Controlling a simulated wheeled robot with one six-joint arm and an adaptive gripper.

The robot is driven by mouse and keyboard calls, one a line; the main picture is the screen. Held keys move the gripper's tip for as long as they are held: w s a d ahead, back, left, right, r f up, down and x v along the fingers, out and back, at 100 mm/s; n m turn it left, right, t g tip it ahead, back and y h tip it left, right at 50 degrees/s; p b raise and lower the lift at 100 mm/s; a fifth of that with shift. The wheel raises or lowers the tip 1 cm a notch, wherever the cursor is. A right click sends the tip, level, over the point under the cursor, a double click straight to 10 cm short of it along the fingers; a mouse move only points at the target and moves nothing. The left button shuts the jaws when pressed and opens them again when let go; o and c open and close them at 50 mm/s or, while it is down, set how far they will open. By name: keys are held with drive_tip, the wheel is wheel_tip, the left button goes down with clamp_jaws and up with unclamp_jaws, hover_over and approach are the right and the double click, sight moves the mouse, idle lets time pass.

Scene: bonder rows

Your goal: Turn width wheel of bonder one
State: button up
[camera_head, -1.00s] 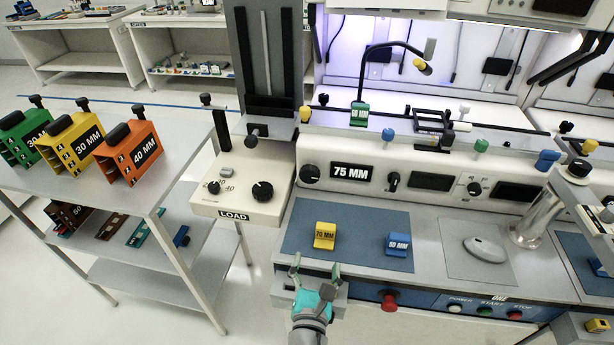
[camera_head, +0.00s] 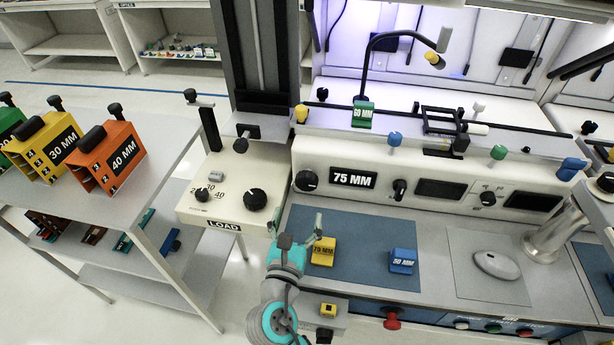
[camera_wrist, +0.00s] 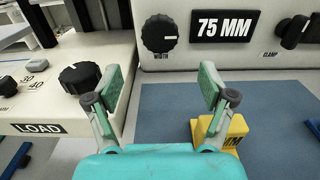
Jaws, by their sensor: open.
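The width wheel (camera_head: 306,181) is a black knob with a white mark on the left of bonder one's cream front panel, left of the 75 MM display (camera_head: 353,179). In the wrist view the wheel (camera_wrist: 159,34) shows ahead, between and beyond the fingertips, with a label under it that is hard to read. My gripper (camera_wrist: 160,90) is open and empty, apart from the wheel. In the head view my gripper (camera_head: 298,228) is over the front left edge of the blue mat.
A yellow 75 MM block (camera_head: 323,251) is close to my gripper's right finger; a blue 50 MM block (camera_head: 402,261) lies farther right. The LOAD box (camera_head: 222,188) with a large black knob (camera_head: 255,199) stands at left. A lamp arches above the panel.

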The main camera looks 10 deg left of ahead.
sight(306, 186)
drive_tip(key=w, duration=1)
drive_tip(key=shift+w+d, duration=0.2)
drive_tip(key=c, duration=1.2)
